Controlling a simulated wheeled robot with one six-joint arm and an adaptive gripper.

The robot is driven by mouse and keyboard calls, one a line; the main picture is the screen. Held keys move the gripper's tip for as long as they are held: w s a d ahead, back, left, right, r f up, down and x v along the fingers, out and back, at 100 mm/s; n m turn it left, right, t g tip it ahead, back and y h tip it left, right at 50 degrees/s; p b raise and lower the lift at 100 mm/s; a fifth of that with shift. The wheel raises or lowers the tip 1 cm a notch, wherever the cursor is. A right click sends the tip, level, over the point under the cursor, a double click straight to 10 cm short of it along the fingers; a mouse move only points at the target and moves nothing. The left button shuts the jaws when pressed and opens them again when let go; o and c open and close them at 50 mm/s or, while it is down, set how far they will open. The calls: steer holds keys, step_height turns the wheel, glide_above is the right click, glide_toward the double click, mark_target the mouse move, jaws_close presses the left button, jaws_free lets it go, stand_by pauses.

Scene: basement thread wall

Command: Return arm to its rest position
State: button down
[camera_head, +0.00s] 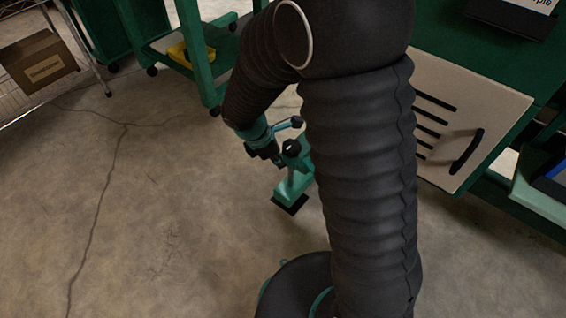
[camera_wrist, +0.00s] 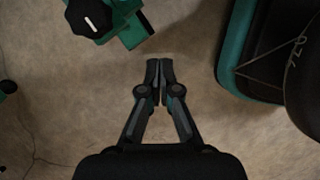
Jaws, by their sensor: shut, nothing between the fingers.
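My gripper (camera_wrist: 160,64) is in the wrist view with its two black fingers together at the tips. Nothing is between them, and bare concrete floor shows beyond. In the head view my black-sleeved arm rises at the centre, bends over at the top and slopes down to the left. Its wrist end hangs over the floor near the picture's middle. The fingertips are not clear in that view.
A cream panel (camera_head: 462,118) with dark slots and a black handle is at right on a green cabinet. A cardboard box (camera_head: 38,62) sits on a wire rack at upper left. A yellow tray (camera_head: 180,53) is on a green cart. Cracked concrete floor (camera_head: 150,230) is clear at left.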

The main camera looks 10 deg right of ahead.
steer(key=shift+r, duration=0.1)
stand_by(0.6)
steer(key=s+d+r+m+t+y+p, duration=0.1)
steer(key=s+d+r+m+t+y, duration=0.1)
steer(key=s+d+r+m, duration=0.3)
steer(key=s+d+r+m+t+y+p, duration=0.2)
steer(key=s+d+r+m, duration=0.3)
steer(key=s+r+m, duration=0.7)
step_height(320, 180, up, 8)
steer(key=m, duration=0.3)
steer(key=shift+r+t, duration=0.2)
steer(key=shift+t, duration=0.1)
